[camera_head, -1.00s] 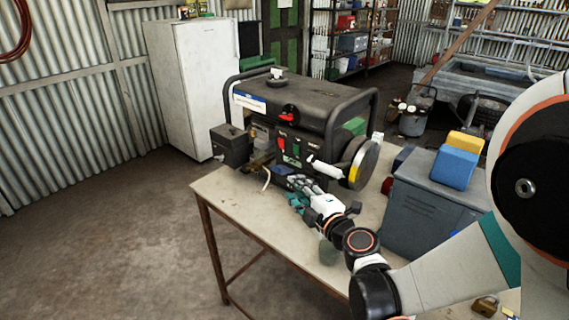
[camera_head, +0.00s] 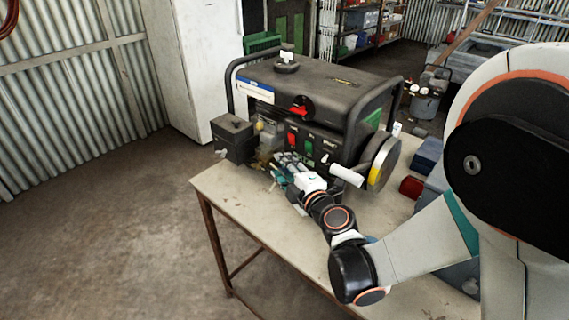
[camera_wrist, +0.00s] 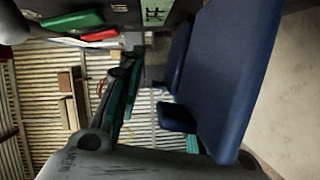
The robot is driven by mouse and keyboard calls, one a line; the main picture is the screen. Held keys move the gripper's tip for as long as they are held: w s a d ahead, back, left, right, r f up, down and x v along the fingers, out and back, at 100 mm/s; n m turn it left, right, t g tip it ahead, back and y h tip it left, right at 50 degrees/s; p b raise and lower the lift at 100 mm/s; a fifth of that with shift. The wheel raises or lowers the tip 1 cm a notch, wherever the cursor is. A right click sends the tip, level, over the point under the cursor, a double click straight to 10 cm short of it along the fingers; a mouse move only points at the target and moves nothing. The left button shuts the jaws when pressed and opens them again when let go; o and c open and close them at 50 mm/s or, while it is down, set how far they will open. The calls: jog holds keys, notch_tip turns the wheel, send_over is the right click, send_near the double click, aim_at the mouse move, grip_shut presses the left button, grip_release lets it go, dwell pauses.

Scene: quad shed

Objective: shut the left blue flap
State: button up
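The black generator (camera_head: 320,95) stands on the table, with a red switch (camera_head: 292,137) and a green switch (camera_head: 309,147) on its front panel. My gripper (camera_head: 280,168) is low in front of this panel and hides the sockets there. In the wrist view a large blue flap (camera_wrist: 236,70) stands out, raised, close to the camera. A smaller blue flap (camera_wrist: 179,52) shows beyond it. I cannot tell which is the left one. My gripper's teal-padded fingers (camera_wrist: 155,110) look apart, one left of the flaps, the other mostly hidden behind the large flap. Contact is unclear.
The generator's white pull handle (camera_head: 347,176) and round wheel (camera_head: 380,165) are right of my gripper. A black box (camera_head: 233,139) juts out on the left. The table (camera_head: 235,205) is bare at its front left. A red cylinder (camera_head: 411,187) lies at the right.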

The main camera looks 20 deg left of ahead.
jog(key=shift+c, duration=0.6)
grip_shut()
jog(key=shift+s+f+n+t+y, duration=0.15)
jog(key=shift+f+n+t, duration=0.15)
jog(key=shift+n, duration=0.35)
jog(key=shift+f+n+t+y, duration=0.2)
jog(key=shift+f+n, duration=0.15)
jog(key=shift+n, duration=0.3)
jog(key=shift+o, duration=0.6)
grip_release()
